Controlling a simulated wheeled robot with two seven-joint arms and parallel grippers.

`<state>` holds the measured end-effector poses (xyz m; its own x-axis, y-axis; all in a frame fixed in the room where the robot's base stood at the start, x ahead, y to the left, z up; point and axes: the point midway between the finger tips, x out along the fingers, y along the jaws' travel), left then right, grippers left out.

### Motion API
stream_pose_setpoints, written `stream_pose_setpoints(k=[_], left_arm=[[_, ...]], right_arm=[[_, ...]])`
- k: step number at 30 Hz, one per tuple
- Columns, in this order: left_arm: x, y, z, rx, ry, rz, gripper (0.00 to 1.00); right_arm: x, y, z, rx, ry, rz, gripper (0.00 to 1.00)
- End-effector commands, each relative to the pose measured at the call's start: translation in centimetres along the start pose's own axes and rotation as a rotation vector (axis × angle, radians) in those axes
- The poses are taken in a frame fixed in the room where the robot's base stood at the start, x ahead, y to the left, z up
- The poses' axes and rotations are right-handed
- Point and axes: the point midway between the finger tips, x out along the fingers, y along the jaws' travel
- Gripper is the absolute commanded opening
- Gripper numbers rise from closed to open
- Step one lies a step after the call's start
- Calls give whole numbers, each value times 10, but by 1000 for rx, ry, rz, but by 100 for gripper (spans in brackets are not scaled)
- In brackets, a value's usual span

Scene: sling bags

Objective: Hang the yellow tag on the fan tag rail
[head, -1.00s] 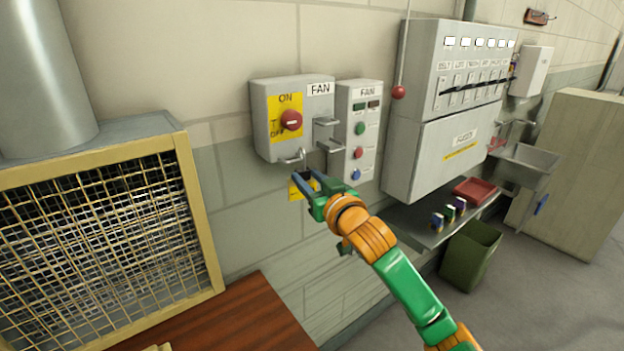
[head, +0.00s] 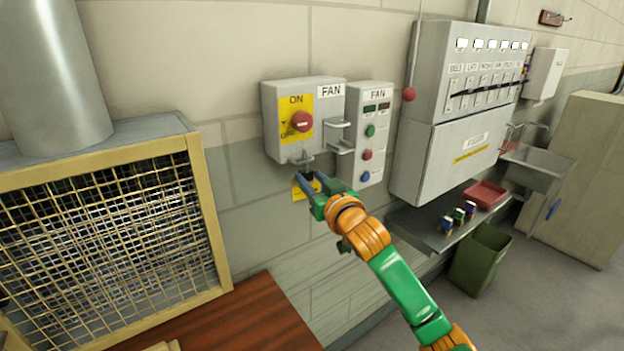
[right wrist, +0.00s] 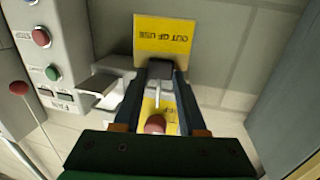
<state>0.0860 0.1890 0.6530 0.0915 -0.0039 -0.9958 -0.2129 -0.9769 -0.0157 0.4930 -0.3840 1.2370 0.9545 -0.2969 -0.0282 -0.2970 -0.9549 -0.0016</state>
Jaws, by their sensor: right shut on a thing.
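The yellow tag (head: 304,189) hangs from my right gripper (head: 307,178), just below the grey fan switch box (head: 271,125). In the right wrist view the tag (right wrist: 165,40) reads "OUT OF USE", and the fingers (right wrist: 160,72) are shut on its dark top piece. A small metal rail (head: 299,160) sticks out under the box, just above the fingertips. Whether the tag touches the rail is hard to tell. My left gripper is not in view.
A fan button panel (head: 377,105) stands close on the right of the switch box. A caged fan unit (head: 197,215) is at the left, a wooden surface (head: 245,320) below. A red-knobbed rod (head: 408,94) and grey cabinet (head: 425,160) are further right.

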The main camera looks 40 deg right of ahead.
Motion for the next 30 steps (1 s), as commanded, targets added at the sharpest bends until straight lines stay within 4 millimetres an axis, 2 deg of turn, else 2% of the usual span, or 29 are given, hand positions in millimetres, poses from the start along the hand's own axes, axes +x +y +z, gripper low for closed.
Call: stream_pose_setpoints(k=[6, 14, 15, 18, 24, 25, 27, 30], left_arm=[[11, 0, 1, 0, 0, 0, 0], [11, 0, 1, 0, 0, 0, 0], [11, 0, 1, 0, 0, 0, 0], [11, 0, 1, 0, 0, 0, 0], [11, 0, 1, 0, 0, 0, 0], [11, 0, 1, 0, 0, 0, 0], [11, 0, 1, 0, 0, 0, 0], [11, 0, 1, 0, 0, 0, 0]], right_arm=[[0, 0, 15, 1, -1, 0, 0], [0, 0, 16, 0, -1, 1, 0], [0, 0, 16, 0, -1, 1, 52], [0, 0, 16, 0, -1, 1, 76], [0, 0, 16, 0, -1, 1, 76], [0, 0, 16, 0, -1, 1, 78], [0, 0, 16, 0, -1, 1, 97], [0, 0, 16, 0, -1, 1, 100]])
